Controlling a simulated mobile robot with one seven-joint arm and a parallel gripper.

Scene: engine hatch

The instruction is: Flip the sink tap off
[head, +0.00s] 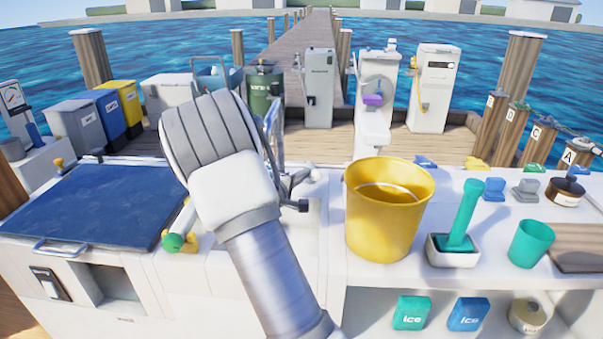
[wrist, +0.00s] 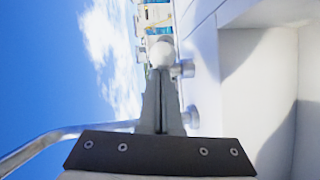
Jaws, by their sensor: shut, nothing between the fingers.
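The sink (head: 303,232) is a white basin in the counter, partly hidden behind my arm in the head view. Metal tap parts (head: 300,178) show at its back edge, just right of my wrist; the lever's position cannot be made out. In the wrist view my gripper (wrist: 160,78) is shut and empty, its grey fingers together. A pale round knob (wrist: 162,53) appears at or just beyond the fingertips, beside short metal cylinders (wrist: 185,68); contact cannot be told. In the head view my fingers are hidden behind my arm.
A yellow bucket (head: 385,235) stands right of the sink. A green-handled brush sits in a white holder (head: 453,252), with a green cup (head: 530,243) further right. A dark blue hatch lid (head: 85,215) lies left. A chrome rail (wrist: 45,145) shows in the wrist view.

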